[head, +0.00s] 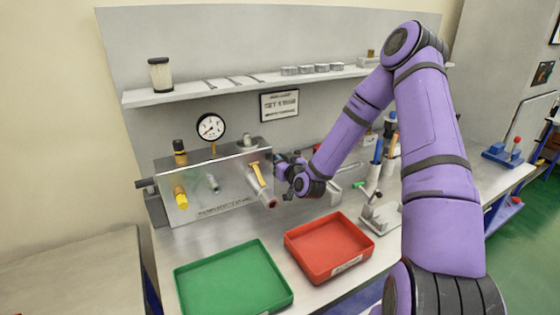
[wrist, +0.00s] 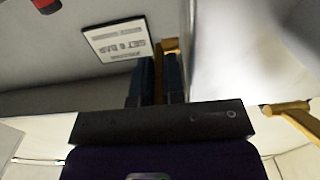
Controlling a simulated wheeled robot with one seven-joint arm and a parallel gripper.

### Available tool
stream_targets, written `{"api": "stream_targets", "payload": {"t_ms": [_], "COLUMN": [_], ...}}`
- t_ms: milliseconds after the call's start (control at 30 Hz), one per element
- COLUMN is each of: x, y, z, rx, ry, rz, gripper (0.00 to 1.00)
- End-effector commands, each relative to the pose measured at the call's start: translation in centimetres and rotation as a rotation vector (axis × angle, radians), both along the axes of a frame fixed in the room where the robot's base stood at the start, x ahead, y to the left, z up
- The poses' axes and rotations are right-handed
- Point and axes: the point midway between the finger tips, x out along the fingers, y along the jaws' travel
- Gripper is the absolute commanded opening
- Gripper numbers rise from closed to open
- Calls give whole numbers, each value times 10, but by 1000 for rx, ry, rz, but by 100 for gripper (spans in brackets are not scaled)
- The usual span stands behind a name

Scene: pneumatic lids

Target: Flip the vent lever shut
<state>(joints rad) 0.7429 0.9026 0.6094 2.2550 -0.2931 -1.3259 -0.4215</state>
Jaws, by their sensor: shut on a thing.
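My gripper (head: 281,162) is at the right end of a grey metal box on the bench. In the wrist view its two dark fingers (wrist: 160,82) are shut on a narrow yellow-brown lever (wrist: 169,46), which appears to be the vent lever. Only its edge and upper end show between and above the fingers. In the head view my gripper hides this lever, so its angle cannot be told. A separate yellow lever (head: 256,174) is on the box's front face, and it also shows at the right of the wrist view (wrist: 290,120).
A round gauge (head: 210,127) stands on top of the box (head: 225,190). A sign (head: 279,105) hangs behind, below a shelf (head: 240,86). A green tray (head: 180,273) and a red tray (head: 290,241) lie in front. Tools stand right of my gripper.

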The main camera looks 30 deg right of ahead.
Motion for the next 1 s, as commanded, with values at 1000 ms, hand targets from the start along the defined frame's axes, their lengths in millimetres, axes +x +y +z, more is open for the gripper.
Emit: {"api": "stream_targets", "payload": {"t_ms": [1000], "x": [16], "y": [1], "z": [34], "rx": [2], "ry": [772], "rz": [-1], "gripper": [0]}}
